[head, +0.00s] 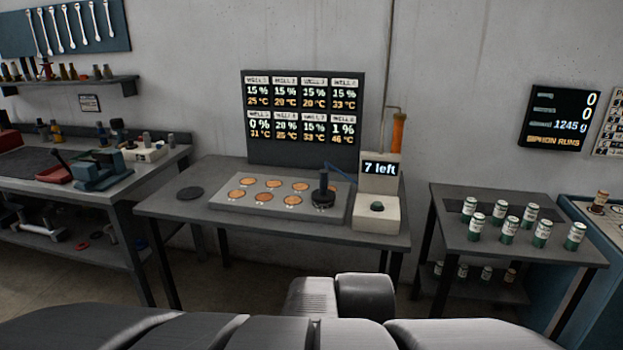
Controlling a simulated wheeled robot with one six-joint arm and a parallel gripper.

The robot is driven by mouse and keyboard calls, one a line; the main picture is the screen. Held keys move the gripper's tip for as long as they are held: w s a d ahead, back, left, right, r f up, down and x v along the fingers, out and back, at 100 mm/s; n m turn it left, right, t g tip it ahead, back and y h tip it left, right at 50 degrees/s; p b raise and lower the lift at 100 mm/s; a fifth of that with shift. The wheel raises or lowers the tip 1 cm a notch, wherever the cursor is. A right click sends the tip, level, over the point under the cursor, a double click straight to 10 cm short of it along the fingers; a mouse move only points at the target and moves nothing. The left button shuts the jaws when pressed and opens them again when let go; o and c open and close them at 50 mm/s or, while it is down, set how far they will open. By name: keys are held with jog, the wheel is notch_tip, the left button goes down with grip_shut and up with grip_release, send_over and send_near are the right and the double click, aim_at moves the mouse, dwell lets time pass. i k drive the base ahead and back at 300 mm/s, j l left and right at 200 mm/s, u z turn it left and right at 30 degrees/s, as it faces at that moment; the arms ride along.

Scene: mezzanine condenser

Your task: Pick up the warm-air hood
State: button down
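The thing I take for the warm-air hood (323,190) is a dark, round-based piece with an upright handle. It stands upright at the right end of a grey plate (226,206) with several copper discs, on the middle table. A blue hose (340,172) runs from near its top towards the white box on the right. What lies under its base is hidden. My gripper is not in view; only grey parts of my own body show at the bottom, well short of the table.
A dark round pad (190,193) lies left of the plate. A display board (303,120) stands behind. Several green-and-white cans (508,231) stand on the right table (455,238). A workbench (130,186) stands left.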

aim_at(322, 197)
jog(key=i+l+u, duration=0.25)
jog(key=u, duration=0.15)
jog(key=i+l+u, duration=0.6)
jog(key=l+u, duration=0.25)
jog(key=j, duration=0.1)
